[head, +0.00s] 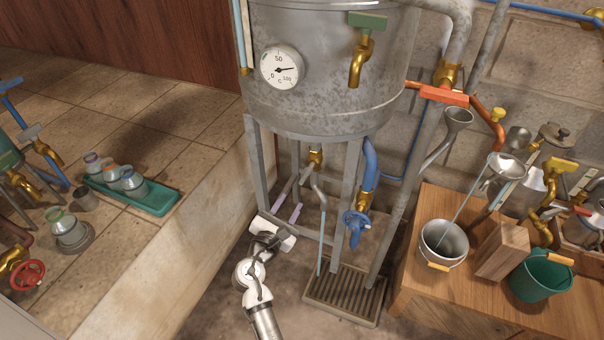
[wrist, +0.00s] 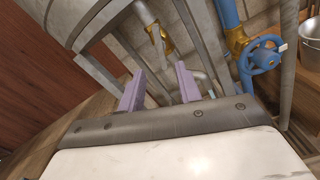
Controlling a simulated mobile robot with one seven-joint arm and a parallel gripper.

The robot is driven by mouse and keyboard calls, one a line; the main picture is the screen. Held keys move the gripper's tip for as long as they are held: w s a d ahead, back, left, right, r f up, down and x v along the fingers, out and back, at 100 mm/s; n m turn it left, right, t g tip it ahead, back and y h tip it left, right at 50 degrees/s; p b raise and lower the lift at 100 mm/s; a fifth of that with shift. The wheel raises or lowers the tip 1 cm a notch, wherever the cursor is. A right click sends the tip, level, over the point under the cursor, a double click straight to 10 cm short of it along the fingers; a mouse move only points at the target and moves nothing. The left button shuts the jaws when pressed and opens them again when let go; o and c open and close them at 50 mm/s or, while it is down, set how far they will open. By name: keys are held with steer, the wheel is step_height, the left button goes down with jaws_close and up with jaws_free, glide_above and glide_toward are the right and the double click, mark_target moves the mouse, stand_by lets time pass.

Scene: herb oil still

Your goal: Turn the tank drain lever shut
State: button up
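A brass valve (head: 316,158) sits under the grey tank (head: 330,100), between its legs, with a bent grey outlet pipe (head: 319,188) below it. This looks like the tank drain. In the wrist view the brass valve (wrist: 167,42) is beyond my fingers, with a pale grey piece (wrist: 156,38) beside it that may be its lever; how the lever is turned I cannot tell. My gripper (head: 289,203) is below and left of the valve, apart from it. In the wrist view its lilac fingers (wrist: 160,84) stand wide apart with nothing held between them.
Tank legs (head: 257,165) stand close around my gripper. A blue pipe with a blue handwheel (head: 356,225) hangs to the right, above a floor grate (head: 345,295). A wooden table (head: 430,300) with a metal bucket (head: 443,243) is further right. A low ledge (head: 185,245) runs on the left.

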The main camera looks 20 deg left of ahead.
mark_target(305, 175)
steer(key=w, duration=0.6)
steer(key=w+p, duration=0.1)
steer(key=w, duration=0.4)
steer(key=shift+w+d+p, duration=0.2)
steer(key=shift+w+p, duration=0.1)
steer(key=shift+w, duration=0.1)
jaws_close()
